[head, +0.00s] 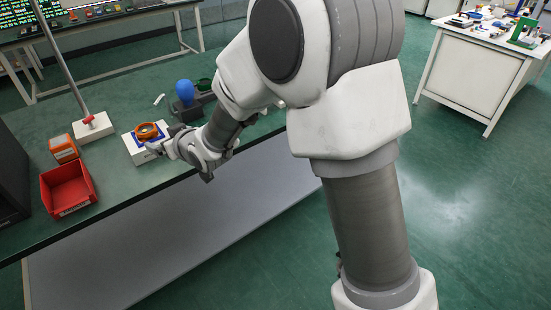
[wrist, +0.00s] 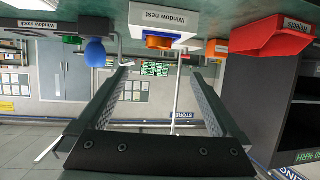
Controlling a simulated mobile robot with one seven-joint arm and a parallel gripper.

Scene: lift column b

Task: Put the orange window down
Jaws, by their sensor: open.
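The orange window (head: 146,131) is a round orange ring and sits on the white window nest (head: 137,156) near the bench's front edge. In the upside-down wrist view, the orange window (wrist: 159,43) shows on the nest (wrist: 150,17), whose label reads "Window nest". My gripper (head: 155,150) is at the front right side of the nest, close to the window. In the wrist view my gripper (wrist: 160,72) has its two fingers wide apart with nothing between them. The window lies beyond the fingertips. The exact gap between fingertips and window is hard to judge.
A red bin (head: 70,188) and a small orange box (head: 63,149) stand left of the nest. A white block (head: 92,128) with a post stands behind. A blue rounded object (head: 185,92) stands to the right. A dark cabinet (head: 10,170) is at the far left.

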